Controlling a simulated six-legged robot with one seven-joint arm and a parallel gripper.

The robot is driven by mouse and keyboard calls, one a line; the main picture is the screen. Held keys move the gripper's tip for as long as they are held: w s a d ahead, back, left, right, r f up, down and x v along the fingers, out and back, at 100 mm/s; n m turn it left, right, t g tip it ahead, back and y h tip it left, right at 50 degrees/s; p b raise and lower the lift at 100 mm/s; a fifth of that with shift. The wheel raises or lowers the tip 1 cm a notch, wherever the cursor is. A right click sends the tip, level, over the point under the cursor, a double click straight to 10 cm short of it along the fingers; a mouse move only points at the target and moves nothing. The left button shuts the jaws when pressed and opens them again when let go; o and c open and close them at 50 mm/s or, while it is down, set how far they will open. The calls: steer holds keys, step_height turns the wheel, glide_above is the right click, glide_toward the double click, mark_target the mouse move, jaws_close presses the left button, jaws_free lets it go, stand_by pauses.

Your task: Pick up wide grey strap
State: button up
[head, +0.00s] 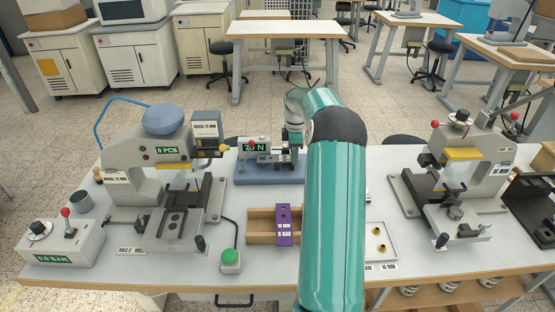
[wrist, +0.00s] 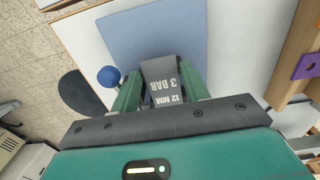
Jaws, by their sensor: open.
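The wide grey strap (wrist: 162,82) shows in the wrist view as a dark grey piece printed "12 MM 3 BAR". It lies between the two green fingers of my gripper (wrist: 158,90), which stand apart on either side of it. Whether a finger touches it, I cannot tell. Beyond it is a flat blue-grey surface (wrist: 150,32). In the head view my gripper (head: 294,138) points down at the right side of the force gauge (head: 255,148) reading about "70 N". The strap cannot be made out there, and my arm hides part of the bench.
A wooden tray (head: 260,228) with a purple plate (head: 284,222) sits in front of the gauge. A press (head: 165,170) stands left and another (head: 460,170) right. A green button box (head: 230,258) and a white tray (head: 380,242) flank my arm.

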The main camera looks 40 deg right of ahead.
steer(key=c, duration=0.6)
step_height(320, 180, up, 18)
steer(key=shift+r, duration=0.1)
stand_by(0.6)
stand_by(0.3)
steer(key=shift+r, duration=1.4)
steer(key=shift+r, duration=0.15)
steer(key=shift+r, duration=1.35)
